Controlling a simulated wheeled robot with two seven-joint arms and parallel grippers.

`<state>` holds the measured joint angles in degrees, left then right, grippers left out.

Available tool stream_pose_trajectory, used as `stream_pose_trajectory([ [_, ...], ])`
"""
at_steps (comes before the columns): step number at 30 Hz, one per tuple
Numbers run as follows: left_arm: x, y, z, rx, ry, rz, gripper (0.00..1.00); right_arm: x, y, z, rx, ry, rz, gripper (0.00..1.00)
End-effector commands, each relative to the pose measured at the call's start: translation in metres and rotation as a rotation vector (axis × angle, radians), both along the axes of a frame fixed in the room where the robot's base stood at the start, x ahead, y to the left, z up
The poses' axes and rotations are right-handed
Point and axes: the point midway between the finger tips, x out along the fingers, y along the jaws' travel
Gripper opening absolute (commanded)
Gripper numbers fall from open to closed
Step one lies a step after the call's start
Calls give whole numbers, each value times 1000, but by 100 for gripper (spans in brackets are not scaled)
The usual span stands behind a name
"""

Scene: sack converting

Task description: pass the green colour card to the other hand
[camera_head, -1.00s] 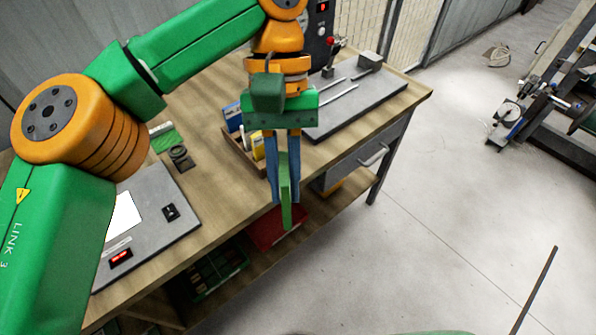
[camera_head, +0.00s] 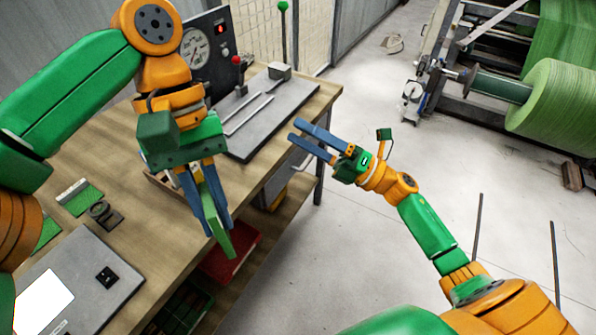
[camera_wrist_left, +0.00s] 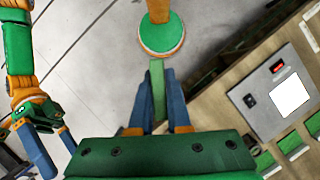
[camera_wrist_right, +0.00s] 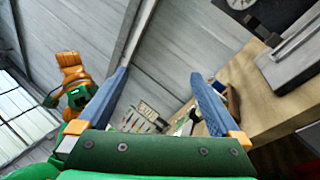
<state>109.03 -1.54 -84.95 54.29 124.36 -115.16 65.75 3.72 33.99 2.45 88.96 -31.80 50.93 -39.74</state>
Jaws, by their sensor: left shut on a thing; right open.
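The green colour card (camera_head: 216,212) is a thin green strip held between the blue fingers of my left gripper (camera_head: 207,205), in front of the bench edge. Its lower end sticks out past the fingertips. In the left wrist view the card (camera_wrist_left: 157,88) stands out between the fingers. My right gripper (camera_head: 313,141) is open and empty, to the right of the left gripper and apart from the card, with its fingers pointing left. In the right wrist view its two fingers (camera_wrist_right: 160,80) are spread with nothing between them.
The wooden bench (camera_head: 150,215) carries a grey panel device (camera_head: 85,275), green cards (camera_head: 80,197), a dark stand (camera_head: 104,214) and a grey plate with rods (camera_head: 262,120). A red bin (camera_head: 232,258) is on the shelf below. The floor right of the bench is open.

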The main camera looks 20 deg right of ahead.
Motion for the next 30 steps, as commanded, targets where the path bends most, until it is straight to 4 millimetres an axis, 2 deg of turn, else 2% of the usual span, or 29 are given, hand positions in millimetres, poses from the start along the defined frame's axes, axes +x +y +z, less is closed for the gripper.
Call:
stream_pose_trajectory([
  [1, 0, 0, 0, 0, 0, 0, 0, -17, 14, 27, -112, -148, 66, 100],
  [3, 0, 0, 0, 0, 0, 0, 0, -49, 36, 53, -291, -369, 168, 100],
  [4, 0, 0, 0, 0, 0, 0, 0, -62, 43, 60, -365, -456, 208, 100],
  [6, 0, 0, 0, 0, 0, 0, 0, -91, 58, 67, -517, -635, 296, 100],
  [10, 0, 0, 0, 0, 0, 0, 0, -124, 69, 65, -699, -838, 403, 100],
  [13, 0, 0, 0, 0, 0, 0, 0, -131, 71, 63, -744, -885, 429, 100],
  [17, 0, 0, 0, 0, 0, 0, 0, -131, 76, 63, -741, -886, 431, 100],
  [20, 0, 0, 0, 0, 0, 0, 0, -130, 93, 63, -739, -887, 432, 100],
  [27, 0, 0, 0, 0, 0, 0, 0, -128, 154, 64, -734, -886, 429, 100],
  [30, 0, 0, 0, 0, 0, 0, 0, -126, 173, 64, -734, -881, 428, 100],
])
